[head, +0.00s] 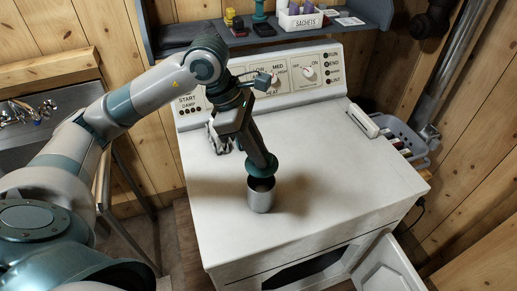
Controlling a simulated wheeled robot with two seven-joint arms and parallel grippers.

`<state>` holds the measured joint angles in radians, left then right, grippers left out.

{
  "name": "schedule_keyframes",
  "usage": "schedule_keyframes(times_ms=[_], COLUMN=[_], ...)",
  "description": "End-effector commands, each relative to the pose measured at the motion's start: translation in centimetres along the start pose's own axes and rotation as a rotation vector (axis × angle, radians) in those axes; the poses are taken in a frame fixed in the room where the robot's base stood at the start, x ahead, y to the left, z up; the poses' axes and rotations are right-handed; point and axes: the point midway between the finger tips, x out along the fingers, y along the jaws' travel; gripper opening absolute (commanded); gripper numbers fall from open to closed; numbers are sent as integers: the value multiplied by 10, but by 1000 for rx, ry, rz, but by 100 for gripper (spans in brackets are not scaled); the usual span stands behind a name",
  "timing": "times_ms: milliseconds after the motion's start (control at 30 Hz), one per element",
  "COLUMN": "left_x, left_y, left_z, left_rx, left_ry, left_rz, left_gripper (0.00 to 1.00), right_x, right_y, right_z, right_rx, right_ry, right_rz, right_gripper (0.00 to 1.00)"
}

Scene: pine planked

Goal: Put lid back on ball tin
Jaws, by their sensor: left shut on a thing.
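A silver, cylindrical tin (261,199) stands upright on the white top of the dryer. Its dark open mouth shows at the front. A teal round lid (262,168) is over the tin's mouth, and a dark gap shows between lid and rim, so the lid looks raised or tilted; I cannot tell whether they touch at the back. My left gripper (264,158) reaches down from above and is shut on the lid. The fingertips are largely hidden by the gripper's dark body. The ball is not visible. My right gripper is not in view.
The white dryer top (330,170) is mostly clear around the tin. Its control panel (310,75) rises behind. A shelf (345,25) above holds a sachets box (300,20) and small items. A grey basket (405,135) sits at right. The dryer door (390,272) hangs open at front.

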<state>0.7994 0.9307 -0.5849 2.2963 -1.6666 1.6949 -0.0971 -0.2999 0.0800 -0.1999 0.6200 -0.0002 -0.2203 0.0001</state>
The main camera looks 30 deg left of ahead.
Motion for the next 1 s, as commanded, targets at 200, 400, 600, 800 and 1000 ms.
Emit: schedule_keyframes(times_ms=[200, 400, 600, 800, 1000], left_x=[15, 30, 45, 52, 54], left_y=[0, 0, 0, 0, 0], left_z=[-7, -13, -19, -22, -22], left_rx=[-1, -2, 0, -1, -1], left_ry=[1, 1, 0, 0, 0], left_rz=[-2, -2, 0, 0, 0], left_gripper=[0, 0, 0, 0, 0], right_x=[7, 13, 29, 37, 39], right_y=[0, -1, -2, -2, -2], right_z=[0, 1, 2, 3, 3], right_rx=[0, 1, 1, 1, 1], right_ry=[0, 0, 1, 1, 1], right_rz=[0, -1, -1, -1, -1], right_gripper=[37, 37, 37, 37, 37])
